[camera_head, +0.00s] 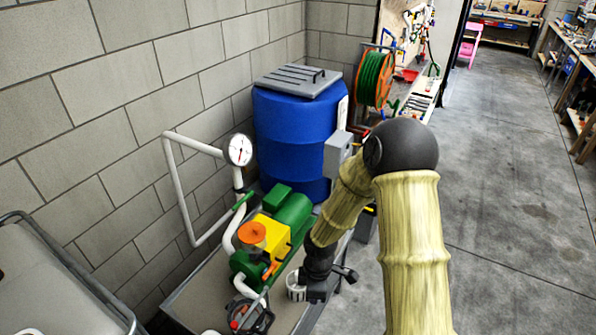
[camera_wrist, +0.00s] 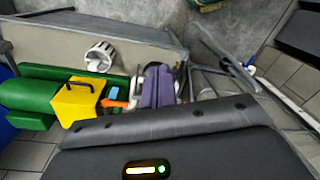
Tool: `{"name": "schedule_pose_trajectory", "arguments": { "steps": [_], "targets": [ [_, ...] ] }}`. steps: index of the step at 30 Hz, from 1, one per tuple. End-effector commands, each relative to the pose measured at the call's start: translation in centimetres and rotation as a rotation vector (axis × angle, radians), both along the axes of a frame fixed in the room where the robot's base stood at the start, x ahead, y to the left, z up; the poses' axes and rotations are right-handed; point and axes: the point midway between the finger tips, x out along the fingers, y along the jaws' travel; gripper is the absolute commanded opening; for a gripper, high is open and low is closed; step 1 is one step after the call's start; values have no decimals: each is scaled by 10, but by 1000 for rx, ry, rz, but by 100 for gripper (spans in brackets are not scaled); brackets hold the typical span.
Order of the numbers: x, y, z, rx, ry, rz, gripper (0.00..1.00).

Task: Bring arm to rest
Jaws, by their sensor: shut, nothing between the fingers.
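My arm, with wood-patterned links and a dark elbow, is bent down over the right edge of the trailer. My gripper (camera_head: 318,291) is low beside the trailer bed, right of the green and yellow pump. In the wrist view, its closed fingers (camera_wrist: 158,87) show beyond my dark wrist housing, with nothing held between them. A white ribbed cylindrical part (camera_head: 296,287) stands close to the left of the gripper in the head view. It also shows in the wrist view (camera_wrist: 100,56), apart from the fingers.
The green and yellow pump (camera_head: 264,234) stands on the trailer (camera_head: 190,292). A pressure gauge (camera_head: 238,150) on white pipe and a blue barrel (camera_head: 291,125) stand behind it. An orange hose reel (camera_head: 375,78) is farther back. The concrete floor (camera_head: 510,190) at right is open.

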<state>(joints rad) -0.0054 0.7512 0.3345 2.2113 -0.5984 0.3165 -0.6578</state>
Motion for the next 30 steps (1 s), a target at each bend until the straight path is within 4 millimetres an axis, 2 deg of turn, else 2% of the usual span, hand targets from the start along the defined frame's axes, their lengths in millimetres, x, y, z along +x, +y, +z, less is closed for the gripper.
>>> {"name": "schedule_pose_trajectory", "arguments": {
  "steps": [1, 8, 18, 24, 30],
  "targets": [
    [0, -11, 16, -18, -20, -84, 0],
    [-10, -53, 78, -59, -96, -513, 0],
    [-47, -98, 156, 9, -196, -1174, 0],
    [-68, -110, 181, 83, -215, -1457, 0],
    [-72, -111, 184, 97, -213, -1507, 0]
  ]
}}
